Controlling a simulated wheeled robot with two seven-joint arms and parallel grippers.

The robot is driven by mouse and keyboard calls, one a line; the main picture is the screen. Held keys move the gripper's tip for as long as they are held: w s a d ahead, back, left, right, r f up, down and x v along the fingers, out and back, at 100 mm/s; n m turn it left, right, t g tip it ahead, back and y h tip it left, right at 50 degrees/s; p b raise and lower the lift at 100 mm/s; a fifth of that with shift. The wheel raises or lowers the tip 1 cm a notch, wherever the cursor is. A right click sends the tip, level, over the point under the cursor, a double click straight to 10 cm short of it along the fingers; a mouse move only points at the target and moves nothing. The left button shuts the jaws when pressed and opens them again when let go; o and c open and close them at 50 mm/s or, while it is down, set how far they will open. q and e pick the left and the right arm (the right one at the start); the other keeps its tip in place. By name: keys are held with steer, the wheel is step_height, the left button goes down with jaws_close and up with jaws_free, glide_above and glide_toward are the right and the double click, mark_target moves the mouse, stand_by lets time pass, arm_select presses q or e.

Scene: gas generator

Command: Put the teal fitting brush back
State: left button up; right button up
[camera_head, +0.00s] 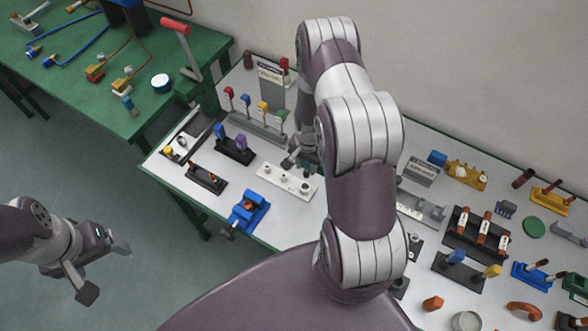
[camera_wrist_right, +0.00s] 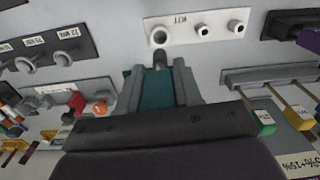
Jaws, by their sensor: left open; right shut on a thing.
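My right gripper (camera_wrist_right: 158,85) is shut on the teal fitting brush (camera_wrist_right: 158,92), which shows as a teal block between the fingers with a dark tip pointing away. The tip is just in front of a white holder plate (camera_wrist_right: 178,40) with several round sockets, near its left socket (camera_wrist_right: 158,36); I cannot tell if they touch. In the head view the right gripper (camera_head: 300,160) is over the far side of that white plate (camera_head: 272,179), and the brush is hard to make out. My left gripper (camera_head: 106,270) is open and empty, over the floor left of the table.
A rack of coloured-handled tools (camera_head: 255,125) stands behind the white plate. A dark holder with blue and purple pieces (camera_head: 234,152), a dark block (camera_head: 207,179) and a blue vise (camera_head: 248,208) stand close by. A green bench (camera_head: 60,90) is at upper left.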

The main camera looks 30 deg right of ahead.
mark_target(305, 171)
steer(key=shift+s+d, duration=0.1)
steer(key=shift+d, duration=0.35)
steer(key=shift+a+r+m, duration=0.15)
steer(key=shift+a+m, duration=0.15)
steer(key=shift+a, duration=0.6)
steer(key=shift+d+f+b, duration=0.15)
steer(key=shift+f+b, duration=0.15)
steer(key=shift+b, duration=0.05)
steer(key=f+b, duration=0.2)
steer(key=f, duration=0.1)
steer(key=shift+d, duration=0.3)
steer(key=shift+a+f+b, duration=0.1)
steer(key=shift+f+b, duration=0.3)
steer(key=shift+b, duration=0.15)
steer(key=shift+a+f, duration=0.1)
steer(key=shift+a, duration=0.05)
arm_select(q)
steer(key=f, duration=0.4)
steer(key=shift+w+a, duration=0.15)
steer(key=shift+a, duration=0.2)
steer(key=shift+d, duration=0.15)
steer(key=shift+f, duration=0.1)
